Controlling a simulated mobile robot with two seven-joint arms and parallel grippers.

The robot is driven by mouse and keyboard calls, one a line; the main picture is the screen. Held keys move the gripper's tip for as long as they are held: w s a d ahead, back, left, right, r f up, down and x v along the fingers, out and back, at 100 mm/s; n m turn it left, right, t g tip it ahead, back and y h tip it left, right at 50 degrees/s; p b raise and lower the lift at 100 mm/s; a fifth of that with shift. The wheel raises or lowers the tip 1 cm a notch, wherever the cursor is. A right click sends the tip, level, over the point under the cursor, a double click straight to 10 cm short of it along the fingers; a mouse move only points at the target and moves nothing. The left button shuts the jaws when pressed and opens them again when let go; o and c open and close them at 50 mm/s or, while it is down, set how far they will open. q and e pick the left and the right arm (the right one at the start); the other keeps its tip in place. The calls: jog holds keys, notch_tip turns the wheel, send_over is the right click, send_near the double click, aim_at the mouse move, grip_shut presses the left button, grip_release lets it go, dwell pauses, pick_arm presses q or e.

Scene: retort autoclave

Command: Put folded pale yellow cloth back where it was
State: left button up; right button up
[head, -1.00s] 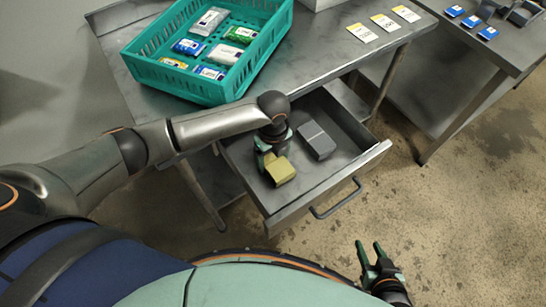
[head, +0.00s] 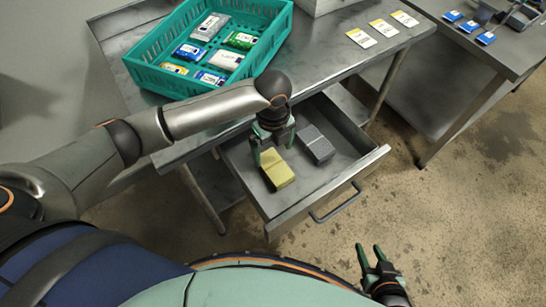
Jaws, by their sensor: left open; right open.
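The folded pale yellow cloth (head: 278,171) lies in the open drawer (head: 343,184), on the drawer floor near its left side. My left gripper (head: 274,154) is open just above and behind the cloth, with its green fingers pointing down; the cloth is not between them as far as I can see. My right gripper (head: 370,254) is open and empty over the floor, at the bottom right of the view.
A folded grey cloth (head: 316,144) lies beside the yellow one in the drawer. A teal crate (head: 150,78) with several packs stands on the steel table (head: 310,62) above. Several cards (head: 383,28) lie at its right. The drawer's front right is bare.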

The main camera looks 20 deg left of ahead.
aim_at(273, 164)
pick_arm(q)
notch_tip(273, 164, up, 5)
jog(key=shift+r, duration=0.15)
dwell(1.4)
